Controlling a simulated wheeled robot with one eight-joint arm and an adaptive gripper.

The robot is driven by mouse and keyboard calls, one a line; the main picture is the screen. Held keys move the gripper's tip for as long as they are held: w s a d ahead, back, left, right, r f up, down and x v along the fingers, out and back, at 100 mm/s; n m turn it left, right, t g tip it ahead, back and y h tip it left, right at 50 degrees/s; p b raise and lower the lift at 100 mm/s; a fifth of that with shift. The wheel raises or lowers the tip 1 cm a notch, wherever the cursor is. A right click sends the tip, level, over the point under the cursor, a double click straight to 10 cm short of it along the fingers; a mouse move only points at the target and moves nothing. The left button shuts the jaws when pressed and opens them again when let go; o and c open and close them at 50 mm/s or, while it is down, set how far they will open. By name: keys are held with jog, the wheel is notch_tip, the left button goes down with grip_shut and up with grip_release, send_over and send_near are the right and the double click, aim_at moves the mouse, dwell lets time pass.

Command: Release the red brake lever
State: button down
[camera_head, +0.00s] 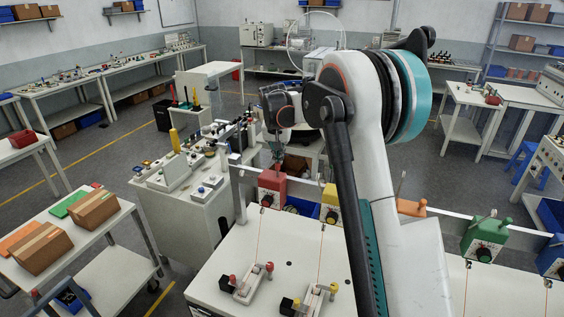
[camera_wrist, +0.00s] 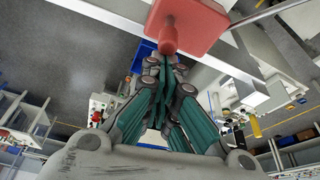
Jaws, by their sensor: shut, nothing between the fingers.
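A red box (camera_head: 271,190) with a dark dial on its front is mounted on the pale rail. In the wrist view the red box (camera_wrist: 192,20) is at the top, with a round-ended red lever (camera_wrist: 168,36) sticking out of it towards my fingers. My gripper (camera_wrist: 166,62) is shut and empty, its fingertips right at the end of the red lever; I cannot tell whether they touch. In the head view my gripper (camera_head: 277,158) is just above the red box, small and partly hidden by my arm. A thin line runs down from the box.
A yellow box (camera_head: 330,203), an orange box (camera_head: 410,208), a green box (camera_head: 484,238) and a blue box (camera_head: 552,258) share the rail. Below, a white panel (camera_head: 285,250) carries a red-knobbed fixture (camera_head: 247,284) and a yellow-knobbed fixture (camera_head: 310,298). My arm hides the panel's middle.

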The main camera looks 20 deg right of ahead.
jog(key=shift+s+a+t+h+b, duration=0.5)
jog(key=shift+a+t+h+b, duration=0.1)
jog(key=shift+t+b, duration=0.15)
jog(key=shift+r, duration=0.1)
jog(key=shift+s+r, duration=0.1)
jog(key=shift+r, duration=0.05)
jog(key=shift+w+d, duration=0.2)
jog(key=shift+s+a+r, duration=0.1)
jog(key=shift+a+r, duration=0.05)
jog(key=shift+r, duration=0.15)
jog(key=shift+r+p, duration=0.4)
jog(key=shift+r, duration=0.05)
jog(key=v, duration=1.2)
